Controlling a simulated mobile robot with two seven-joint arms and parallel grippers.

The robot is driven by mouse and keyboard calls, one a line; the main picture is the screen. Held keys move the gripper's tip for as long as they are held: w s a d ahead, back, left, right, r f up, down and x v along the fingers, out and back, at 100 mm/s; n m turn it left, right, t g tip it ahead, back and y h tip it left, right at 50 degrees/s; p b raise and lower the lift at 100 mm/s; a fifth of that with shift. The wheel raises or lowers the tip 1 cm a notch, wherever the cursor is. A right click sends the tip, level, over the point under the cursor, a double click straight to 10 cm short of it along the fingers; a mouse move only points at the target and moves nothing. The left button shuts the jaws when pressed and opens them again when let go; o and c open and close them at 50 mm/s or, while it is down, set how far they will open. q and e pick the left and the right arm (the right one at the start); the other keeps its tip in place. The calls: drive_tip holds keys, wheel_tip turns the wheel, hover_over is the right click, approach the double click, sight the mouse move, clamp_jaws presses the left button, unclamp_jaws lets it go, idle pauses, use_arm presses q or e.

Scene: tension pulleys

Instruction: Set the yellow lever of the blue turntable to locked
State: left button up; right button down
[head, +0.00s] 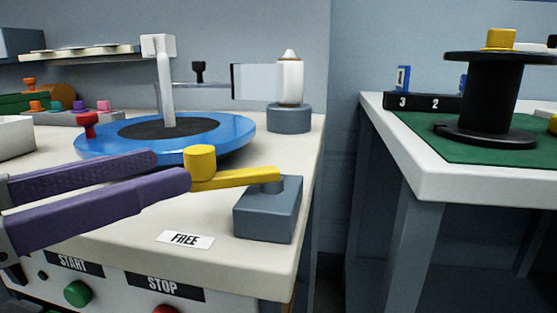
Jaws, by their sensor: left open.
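The blue turntable (228,136) lies on the white bench, with a black centre disc, a white post and a red knob on it. The yellow lever (232,178) is pivoted on top of a grey block (268,213) in front of it. Its arm points left from the pivot and ends in an upright yellow knob (200,160). A "FREE" label (185,239) lies on the bench below the knob. No locked label shows. My left gripper (172,169), with purple fingers, is open, its tips just left of the knob. Contact cannot be told. My right gripper is not in view.
A green START button (78,293) and a red STOP button (165,309) sit on the bench front. A white bottle-shaped part (290,82) stands on a grey base behind. A gap separates the right table, which holds a black spool (492,98) on a green mat.

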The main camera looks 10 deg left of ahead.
sight(213, 155)
use_arm(q)
drive_tip(key=b+x, duration=0.1)
drive_tip(key=x, duration=0.7)
drive_tip(key=shift+w+d, duration=0.2)
drive_tip(key=shift+c, duration=0.3)
clamp_jaws()
idle(0.9)
